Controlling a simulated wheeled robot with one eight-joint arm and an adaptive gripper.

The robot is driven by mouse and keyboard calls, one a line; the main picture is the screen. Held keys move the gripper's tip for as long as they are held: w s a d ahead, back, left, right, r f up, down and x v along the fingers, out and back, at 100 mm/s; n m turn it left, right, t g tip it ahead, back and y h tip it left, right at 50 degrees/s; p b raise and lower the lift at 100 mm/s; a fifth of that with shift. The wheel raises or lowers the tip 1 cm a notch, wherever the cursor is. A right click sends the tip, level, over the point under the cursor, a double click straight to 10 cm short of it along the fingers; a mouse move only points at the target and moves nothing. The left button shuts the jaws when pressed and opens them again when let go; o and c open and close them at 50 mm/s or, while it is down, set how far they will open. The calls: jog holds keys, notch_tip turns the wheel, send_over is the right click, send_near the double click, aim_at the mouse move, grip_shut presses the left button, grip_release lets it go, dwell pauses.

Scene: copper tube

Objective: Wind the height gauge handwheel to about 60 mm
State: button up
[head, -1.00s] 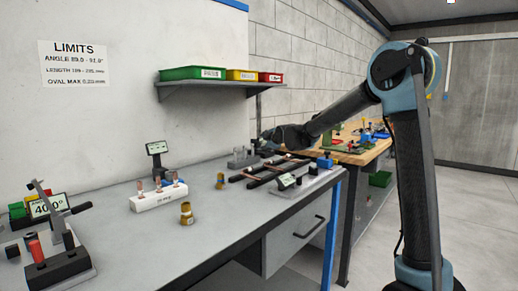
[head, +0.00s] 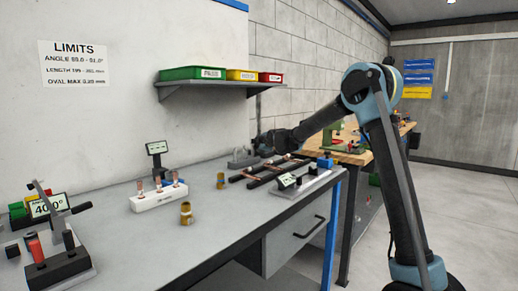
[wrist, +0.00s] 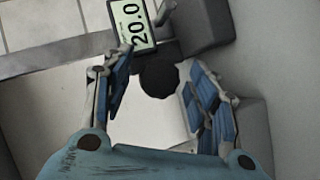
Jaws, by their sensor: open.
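The height gauge display (wrist: 132,24) reads 20.0 at the top of the wrist view. A dark round knob, which looks like the handwheel (wrist: 158,82), lies just below it. My gripper (wrist: 156,76) is open, with one blue-padded finger left of the knob and the other right of it. I cannot tell whether either finger touches it. In the head view my gripper (head: 264,145) is small and dark at the far end of the bench, and the gauge cannot be made out clearly there.
Dark grey blocks (wrist: 190,22) sit close to the right finger. On the grey bench (head: 235,220) stand a white tube rack (head: 158,198), a brass fitting (head: 186,214) and a black rail frame (head: 268,172). A shelf with bins (head: 193,73) hangs above.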

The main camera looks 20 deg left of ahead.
jog(key=shift+c, duration=0.5)
jog(key=c, duration=0.9)
jog(key=shift+c, duration=0.2)
jog(key=m+g, duration=0.2)
jog(key=shift+w+r+g, duration=0.1)
jog(key=shift+r+g, duration=0.05)
jog(key=shift+g, duration=0.15)
jog(key=shift+w+m+g+y, duration=0.1)
jog(key=shift+m+g+y, duration=0.3)
jog(key=shift+m+g, duration=0.7)
